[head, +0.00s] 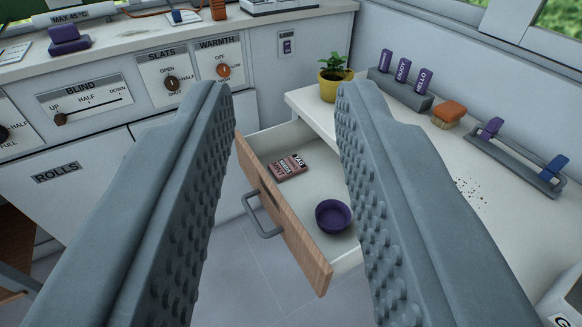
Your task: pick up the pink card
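A small pink card (289,167) with dark bands and lettering lies in the open white drawer (287,220), towards the back left. The drawer has a wooden front and a grey bar handle. My gripper (284,92) is open and empty. Its two grey studded fingers stand wide apart, and the card shows between them, farther off and apart from both. The right finger hides part of the drawer's right side.
A purple bowl (333,216) sits in the drawer, right of the card. A panel with knobs and a slider (85,100) stands at left.

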